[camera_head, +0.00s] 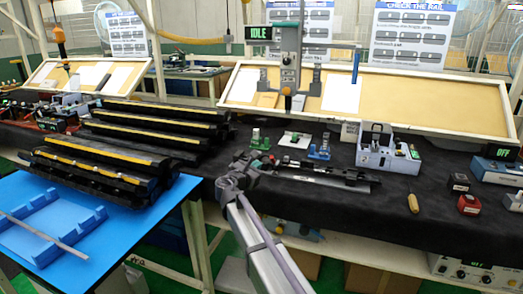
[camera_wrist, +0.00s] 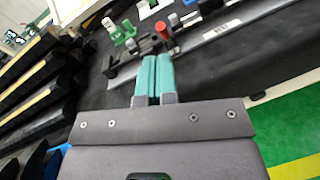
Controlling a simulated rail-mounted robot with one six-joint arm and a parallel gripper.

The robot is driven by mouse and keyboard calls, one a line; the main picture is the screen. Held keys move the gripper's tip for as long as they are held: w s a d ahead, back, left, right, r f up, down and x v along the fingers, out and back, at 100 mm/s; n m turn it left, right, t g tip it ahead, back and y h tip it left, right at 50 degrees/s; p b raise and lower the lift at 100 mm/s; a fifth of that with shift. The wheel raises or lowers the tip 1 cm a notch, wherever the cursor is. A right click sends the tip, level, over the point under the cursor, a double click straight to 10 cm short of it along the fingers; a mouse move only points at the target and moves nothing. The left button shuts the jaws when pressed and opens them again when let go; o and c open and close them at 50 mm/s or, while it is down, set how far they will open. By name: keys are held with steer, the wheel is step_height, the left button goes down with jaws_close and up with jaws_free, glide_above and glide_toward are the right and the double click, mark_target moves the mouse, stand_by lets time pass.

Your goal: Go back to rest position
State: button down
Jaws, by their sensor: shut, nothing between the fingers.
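My gripper (camera_wrist: 154,62) shows in the wrist view with its two teal fingers together and nothing between them. The fingertips point toward a dark rail fixture (camera_wrist: 122,68) with a red knob (camera_wrist: 164,30) and a long grey bar. I cannot tell whether they touch it. In the head view my arm reaches up from the bottom to the front edge of the black-covered table, and its wrist is at the left end of the same fixture (camera_head: 330,178). The fingertips are hard to make out there.
Stacked black trim rails (camera_head: 150,130) with yellow strips lie left, beside a blue table (camera_head: 130,222) holding a blue tray (camera_head: 40,232). Green (camera_head: 257,141) and blue (camera_head: 319,149) clip stands and a grey-blue box (camera_head: 385,156) stand behind the fixture. A yellow-handled tool (camera_head: 413,203) lies right.

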steer(key=s+d+f+m+g+y+p, duration=0.1)
steer(key=s+d+f+m+g, duration=0.5)
steer(key=s+m, duration=0.4)
steer(key=s+d+f+m+g+y+p, duration=0.2)
steer(key=s+d+f+m+g, duration=0.4)
steer(key=s+m, duration=0.4)
steer(key=s+d+r+m+g+y+p, duration=0.1)
steer(key=s+d+m+y, duration=0.1)
steer(key=s+d, duration=0.3)
steer(key=s+d+r+m+g+y+p, duration=0.1)
steer(key=s+d+m, duration=0.4)
steer(key=s, duration=0.7)
steer(key=shift+s+g+y+p, duration=0.25)
steer(key=shift+g+y+p, duration=0.5)
steer(key=shift+y, duration=0.35)
